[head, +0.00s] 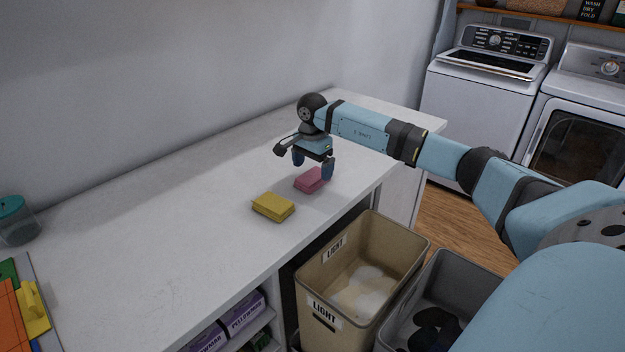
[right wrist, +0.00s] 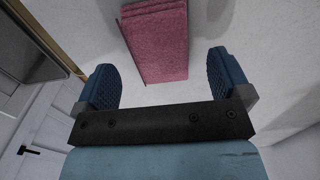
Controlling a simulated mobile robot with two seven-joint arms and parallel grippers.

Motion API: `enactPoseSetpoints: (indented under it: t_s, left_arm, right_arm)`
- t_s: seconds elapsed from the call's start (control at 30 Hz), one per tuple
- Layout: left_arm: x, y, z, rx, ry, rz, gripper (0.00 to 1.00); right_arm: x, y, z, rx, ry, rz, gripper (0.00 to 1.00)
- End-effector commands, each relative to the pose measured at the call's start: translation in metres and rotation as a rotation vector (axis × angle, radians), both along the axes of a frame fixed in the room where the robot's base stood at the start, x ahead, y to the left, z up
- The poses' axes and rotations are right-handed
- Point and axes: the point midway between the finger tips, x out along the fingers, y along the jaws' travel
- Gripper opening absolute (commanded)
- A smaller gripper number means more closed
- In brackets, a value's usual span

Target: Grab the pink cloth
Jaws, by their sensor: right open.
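The folded pink cloth (head: 309,181) lies on the white counter, just beyond a folded yellow cloth (head: 273,207). My right gripper (head: 313,168) is above the counter at the pink cloth, fingers pointing down. In the right wrist view the pink cloth (right wrist: 156,42) shows ahead of and between the two spread blue fingers (right wrist: 170,82), with a gap on each side. The right gripper is open and holds nothing. I cannot tell the exact height between the fingertips and the cloth. My left gripper is not in view.
The white counter (head: 150,215) is mostly clear on the left. A beige bin (head: 322,290) labelled LIGHT and a grey bin (head: 392,318) stand below its front edge. A teal-lidded jar (head: 14,220) is at far left. A washer (head: 484,100) and dryer (head: 580,125) stand behind.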

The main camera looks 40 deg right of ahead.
Motion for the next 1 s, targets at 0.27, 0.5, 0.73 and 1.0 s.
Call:
enactPoseSetpoints:
  t_s: [0.27, 0.5, 0.73, 1.0]
  left_arm:
    - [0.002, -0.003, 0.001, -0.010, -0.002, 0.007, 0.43]
    - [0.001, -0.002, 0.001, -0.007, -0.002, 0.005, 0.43]
    - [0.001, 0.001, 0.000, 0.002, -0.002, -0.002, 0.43]
    - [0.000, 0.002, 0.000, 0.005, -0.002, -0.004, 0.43]
  right_arm:
    - [0.000, 0.000, -0.026, 0.001, -0.001, 0.000, 0.96]
    - [0.000, 0.000, -0.026, 0.001, -0.001, 0.000, 0.68]
    - [0.000, 0.000, -0.026, 0.001, -0.001, 0.000, 0.38]
    - [0.001, 0.000, -0.021, 0.001, -0.002, 0.000, 0.38]
